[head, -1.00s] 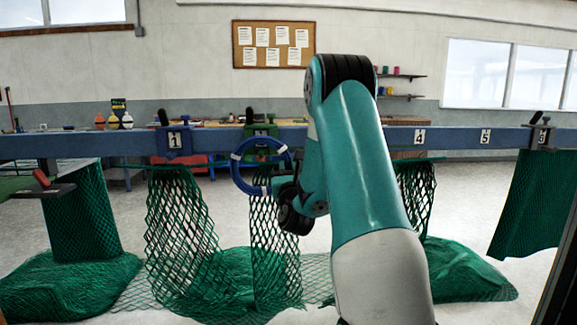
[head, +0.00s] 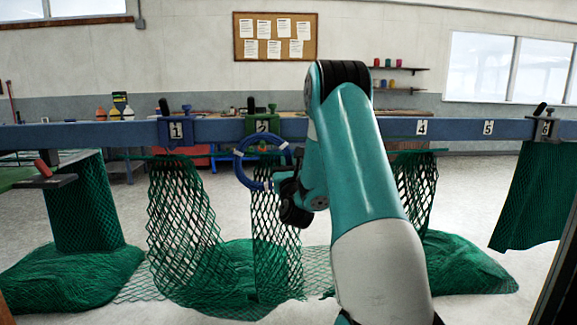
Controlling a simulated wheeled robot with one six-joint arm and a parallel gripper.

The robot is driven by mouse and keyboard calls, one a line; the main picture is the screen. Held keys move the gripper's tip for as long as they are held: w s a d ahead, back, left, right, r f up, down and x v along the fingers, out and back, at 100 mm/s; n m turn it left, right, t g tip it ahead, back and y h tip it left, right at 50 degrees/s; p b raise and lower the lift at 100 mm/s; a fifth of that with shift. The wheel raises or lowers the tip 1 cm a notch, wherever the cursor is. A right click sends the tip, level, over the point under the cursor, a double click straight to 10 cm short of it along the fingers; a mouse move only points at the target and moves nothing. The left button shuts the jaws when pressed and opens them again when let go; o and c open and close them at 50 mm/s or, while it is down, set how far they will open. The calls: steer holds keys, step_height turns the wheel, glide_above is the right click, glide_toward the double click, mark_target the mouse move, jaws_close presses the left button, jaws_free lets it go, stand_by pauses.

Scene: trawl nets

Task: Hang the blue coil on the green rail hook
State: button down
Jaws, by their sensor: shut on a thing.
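The blue coil (head: 239,166) is a ring with pale bands, seen nearly face-on in the middle of the head view. My gripper (head: 274,182) is shut on its lower right side and holds it upright. The green rail hook (head: 262,125) is a green clamp with a number 2 plate on the blue rail (head: 350,129). The coil's top edge shows just below the plate, over the clamp's lower part. I cannot tell whether the coil touches the hook or is in front of it.
A blue clamp (head: 175,130) with plate 1 is to the left on the rail, and a dark clamp (head: 545,127) is at the far right. Green nets (head: 180,210) hang below the rail and lie heaped on the floor. A corkboard (head: 275,37) is on the back wall.

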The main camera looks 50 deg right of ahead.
stand_by(0.4)
steer(key=c, duration=0.9)
jaws_free()
steer(key=shift+c, duration=0.2)
